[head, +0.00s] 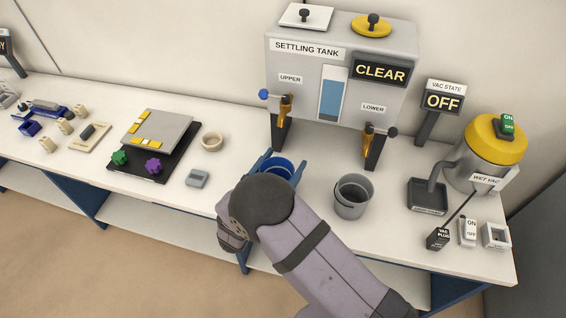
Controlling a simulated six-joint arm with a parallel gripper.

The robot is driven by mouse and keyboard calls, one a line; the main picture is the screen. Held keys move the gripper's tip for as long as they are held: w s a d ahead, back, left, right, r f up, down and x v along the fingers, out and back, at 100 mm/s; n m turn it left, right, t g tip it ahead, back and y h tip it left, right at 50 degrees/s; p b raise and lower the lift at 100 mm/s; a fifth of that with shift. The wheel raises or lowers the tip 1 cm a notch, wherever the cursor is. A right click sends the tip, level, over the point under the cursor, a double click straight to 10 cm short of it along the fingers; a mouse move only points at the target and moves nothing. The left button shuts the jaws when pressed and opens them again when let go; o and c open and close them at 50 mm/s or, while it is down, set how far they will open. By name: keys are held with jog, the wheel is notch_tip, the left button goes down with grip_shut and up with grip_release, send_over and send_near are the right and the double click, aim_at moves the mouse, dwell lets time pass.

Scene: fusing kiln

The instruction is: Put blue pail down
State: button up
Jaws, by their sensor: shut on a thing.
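The blue pail (279,163) shows in the head view below the upper tap of the settling tank, with only its rim and inside visible. My gripper (277,172) is shut on the blue pail; my wrist and forearm hide the pail's lower part. The pail looks about upright. I cannot tell whether its base touches the counter. A grey pail (352,198) stands on the counter to the right, apart from my gripper, near the lower tap.
The settling tank (305,72) stands behind on dark legs, with an upper tap (285,108) and a lower tap (369,140). A wet vac (485,150) is at right. A small grey block (197,179) and a beige ring (212,141) lie left. Bare counter (235,165) separates them from the pail.

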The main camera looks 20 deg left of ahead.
jog(key=shift+f, duration=0.2)
jog(key=o, duration=1.1)
jog(key=shift+c, duration=0.2)
jog(key=shift+r, duration=0.2)
jog(key=shift+s, duration=0.15)
jog(key=v, duration=1.1)
jog(key=shift+s, duration=0.35)
